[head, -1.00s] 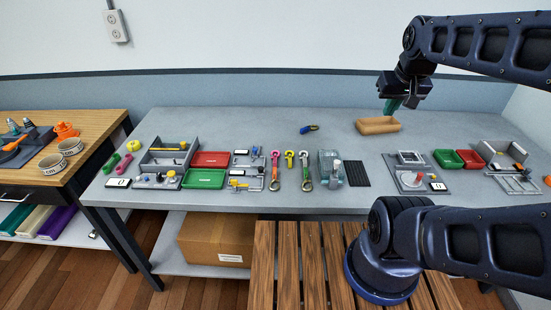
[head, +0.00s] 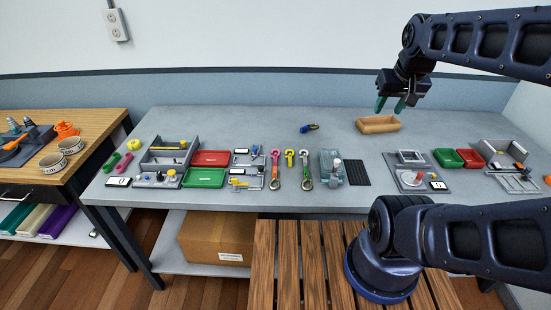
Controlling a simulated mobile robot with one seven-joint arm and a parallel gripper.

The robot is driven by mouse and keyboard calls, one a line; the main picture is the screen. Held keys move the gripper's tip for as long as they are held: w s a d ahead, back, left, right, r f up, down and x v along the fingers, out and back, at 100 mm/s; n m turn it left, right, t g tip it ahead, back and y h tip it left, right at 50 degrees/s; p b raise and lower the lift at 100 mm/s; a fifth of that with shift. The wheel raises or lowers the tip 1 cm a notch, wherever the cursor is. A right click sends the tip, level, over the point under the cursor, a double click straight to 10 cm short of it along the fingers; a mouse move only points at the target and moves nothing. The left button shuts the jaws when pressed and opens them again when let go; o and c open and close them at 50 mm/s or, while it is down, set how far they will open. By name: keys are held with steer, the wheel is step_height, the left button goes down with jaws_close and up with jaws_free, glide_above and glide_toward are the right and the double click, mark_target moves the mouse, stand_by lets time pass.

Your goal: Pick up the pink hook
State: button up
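The pink hook (head: 276,155) lies on the grey table at the middle, at the upper end of a strap piece with a metal clip at its lower end. A yellow hook (head: 290,158) and a yellow-green hook (head: 304,157) lie just to its right. My gripper (head: 390,105) is in the air near the tan tray, up and to the right of the pink hook and well apart from it. Its two teal fingers are spread, with nothing seen between them.
A tan tray (head: 379,125) sits below my gripper. A small blue object (head: 309,128) lies left of it. A clear-grey box (head: 331,166) and a black ribbed pad (head: 357,172) stand right of the hooks; red (head: 210,158) and green (head: 204,178) trays lie left. The table's back middle is mostly clear.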

steer(key=w+a+f+g, duration=0.1)
steer(key=w+a+f, duration=0.1)
steer(key=w+a, duration=0.6)
steer(key=g, duration=0.4)
glide_above(275, 151)
steer(key=s, duration=0.5)
step_height(275, 151, down, 21)
steer(key=shift+w+d+f, duration=0.1)
steer(key=shift+d+f, duration=0.05)
steer(key=shift+f, duration=5.1)
jaws_close()
